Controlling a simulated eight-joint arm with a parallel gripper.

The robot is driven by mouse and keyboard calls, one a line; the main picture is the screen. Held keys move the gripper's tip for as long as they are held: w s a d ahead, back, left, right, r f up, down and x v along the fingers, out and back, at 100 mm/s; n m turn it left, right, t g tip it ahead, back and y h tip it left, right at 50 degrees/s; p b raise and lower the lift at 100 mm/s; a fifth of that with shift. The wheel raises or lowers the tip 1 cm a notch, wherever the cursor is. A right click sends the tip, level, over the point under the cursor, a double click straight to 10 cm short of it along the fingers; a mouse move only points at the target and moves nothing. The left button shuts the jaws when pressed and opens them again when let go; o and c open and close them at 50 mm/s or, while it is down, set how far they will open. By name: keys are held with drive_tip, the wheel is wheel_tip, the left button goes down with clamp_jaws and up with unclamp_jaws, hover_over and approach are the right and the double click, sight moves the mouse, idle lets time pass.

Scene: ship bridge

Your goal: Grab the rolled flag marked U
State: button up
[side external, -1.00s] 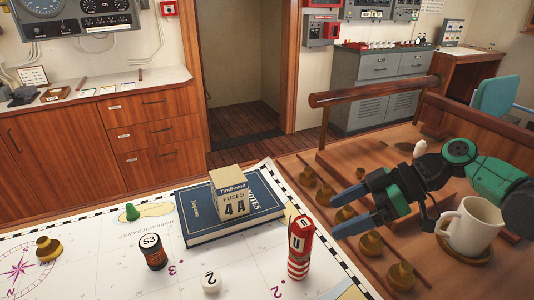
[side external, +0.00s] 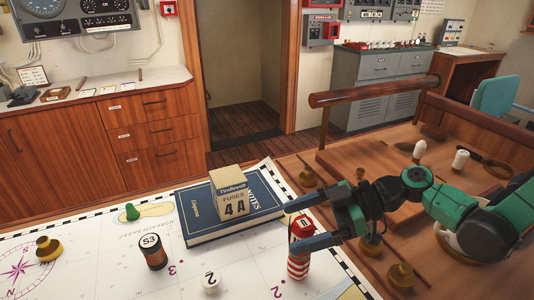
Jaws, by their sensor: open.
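The rolled flag marked U (side external: 299,266) stands upright on the chart, a red roll with a red and white striped lower part. My gripper (side external: 287,227) is open at its upper part, with one finger on the near side, crossing in front of the roll, and the other behind it. The fingers hide much of the roll's upper half, including most of the U label. I cannot tell whether either finger touches it.
Brass weights (side external: 400,276) lie right.

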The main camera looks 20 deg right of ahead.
clamp_jaws()
drive_tip(key=shift+r, duration=0.1)
idle(0.3)
